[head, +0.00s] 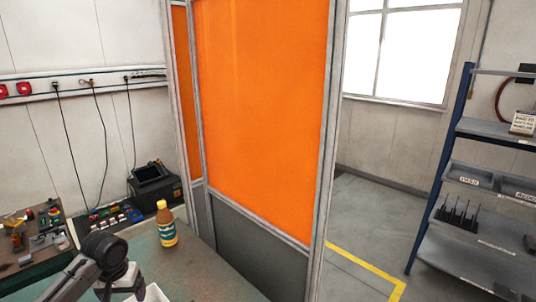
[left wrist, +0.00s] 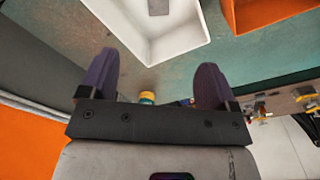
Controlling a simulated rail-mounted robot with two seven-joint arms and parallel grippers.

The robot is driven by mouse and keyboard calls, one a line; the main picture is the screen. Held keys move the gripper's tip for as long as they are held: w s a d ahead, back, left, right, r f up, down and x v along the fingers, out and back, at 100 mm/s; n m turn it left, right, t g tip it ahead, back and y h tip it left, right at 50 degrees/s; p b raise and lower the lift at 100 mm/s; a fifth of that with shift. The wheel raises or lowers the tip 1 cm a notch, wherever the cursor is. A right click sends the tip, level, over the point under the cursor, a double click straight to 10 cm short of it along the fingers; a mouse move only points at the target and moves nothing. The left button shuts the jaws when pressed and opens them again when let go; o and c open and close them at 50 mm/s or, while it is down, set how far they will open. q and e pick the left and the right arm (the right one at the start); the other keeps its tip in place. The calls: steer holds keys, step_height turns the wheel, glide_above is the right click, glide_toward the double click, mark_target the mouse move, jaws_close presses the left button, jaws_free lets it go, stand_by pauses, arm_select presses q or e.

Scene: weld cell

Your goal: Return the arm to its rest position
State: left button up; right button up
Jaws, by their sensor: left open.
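My left arm comes in at the bottom left of the head view, above the green bench (head: 200,265). In the left wrist view my left gripper (left wrist: 158,78) has its two dark fingers spread wide, with nothing between them. In that view the gripper points toward the bench top (left wrist: 175,75) and a white tray (left wrist: 190,50). A corner of a white tray (head: 153,294) also shows beside my arm in the head view. My right gripper is in neither view.
An orange screen (head: 265,110) rises behind the bench. Tools and parts (head: 35,235) lie at the left. A blue-framed shelf (head: 480,200) stands at the right, past clear floor.

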arm_select(q)
steer(key=w+d+r+m+t+y, duration=0.1)
steer(key=d+r+m+t, duration=0.25)
steer(key=r, duration=0.35)
steer(key=w+d+r+m+t+y, duration=0.1)
steer(key=w+d+r+m+t, duration=0.2)
steer(key=r, duration=0.4)
steer(key=s+d+m+t+h, duration=0.1)
steer(key=s+d+m+t, duration=0.1)
steer(key=s+d+t, duration=0.5)
steer(key=s+d+f+n+g+h, duration=0.15)
steer(key=s+f+g, duration=0.35)
steer(key=s+f, duration=1.3)
steer(key=s+d+f+n+g, duration=0.25)
steer(key=s+f+g, duration=0.35)
steer(key=s+f, duration=1.2)
step_height(320, 180, up, 36)
steer(key=s+p, duration=0.1)
steer(key=p, duration=3.2)
steer(key=shift+s+f, duration=0.15)
steer(key=shift+f, duration=0.1)
